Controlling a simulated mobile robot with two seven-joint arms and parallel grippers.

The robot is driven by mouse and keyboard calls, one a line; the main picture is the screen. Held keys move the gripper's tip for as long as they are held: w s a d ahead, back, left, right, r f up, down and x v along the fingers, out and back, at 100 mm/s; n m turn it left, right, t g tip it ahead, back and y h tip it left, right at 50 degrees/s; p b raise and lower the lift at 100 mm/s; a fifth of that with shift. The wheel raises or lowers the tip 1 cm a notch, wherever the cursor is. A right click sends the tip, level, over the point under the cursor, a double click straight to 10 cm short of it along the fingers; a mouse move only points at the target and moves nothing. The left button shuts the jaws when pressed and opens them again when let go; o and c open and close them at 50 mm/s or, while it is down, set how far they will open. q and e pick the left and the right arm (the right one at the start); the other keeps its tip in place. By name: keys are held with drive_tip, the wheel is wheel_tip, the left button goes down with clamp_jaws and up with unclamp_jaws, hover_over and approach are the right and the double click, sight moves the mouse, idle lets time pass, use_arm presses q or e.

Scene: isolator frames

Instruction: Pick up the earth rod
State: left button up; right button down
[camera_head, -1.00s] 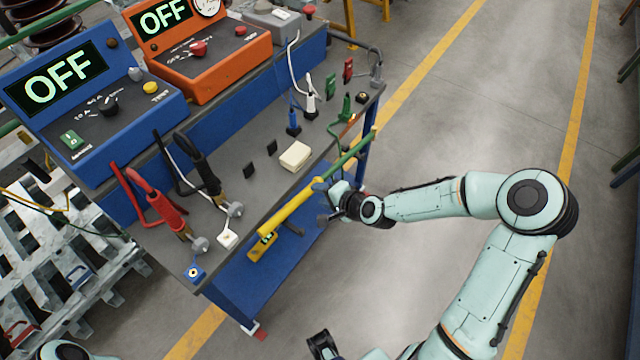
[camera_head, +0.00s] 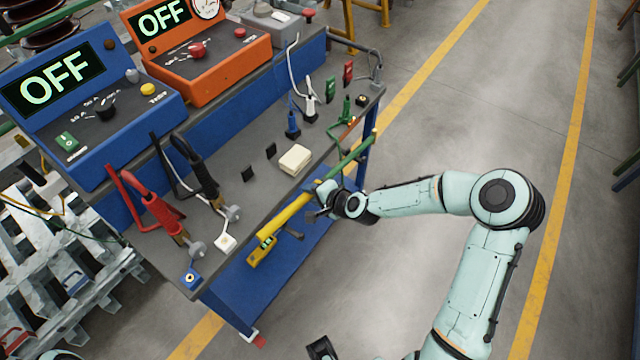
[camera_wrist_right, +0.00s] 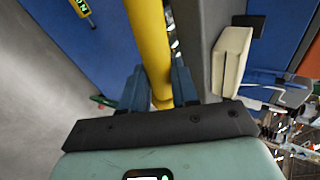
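The earth rod (camera_head: 290,213) is a long yellow bar with a green far part, slanting along the front edge of the bench. It also shows in the right wrist view (camera_wrist_right: 149,45), running down between the fingers. My right gripper (camera_head: 319,199) is at the rod's middle, near where yellow meets green. In the right wrist view its two blue fingers (camera_wrist_right: 160,88) lie on either side of the yellow bar, close to it. Whether they press on it is not clear. The palm hides the rod's continuation there.
The grey bench top (camera_head: 227,178) carries a blue OFF unit (camera_head: 130,118), an orange OFF unit (camera_head: 225,70), red and black clamps, and a cream block (camera_head: 295,159). A yellow device (camera_head: 261,251) sits below the rod's near end. The floor at right is clear.

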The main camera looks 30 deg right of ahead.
drive_tip(key=shift+r, duration=0.15)
use_arm(q)
drive_tip(key=w+r+p, duration=0.3)
drive_tip(key=r+p, duration=0.5)
drive_tip(key=shift+r, duration=0.2)
use_arm(e)
wheel_tip(320, 180, up, 20)
drive_tip(key=shift+a, duration=0.1)
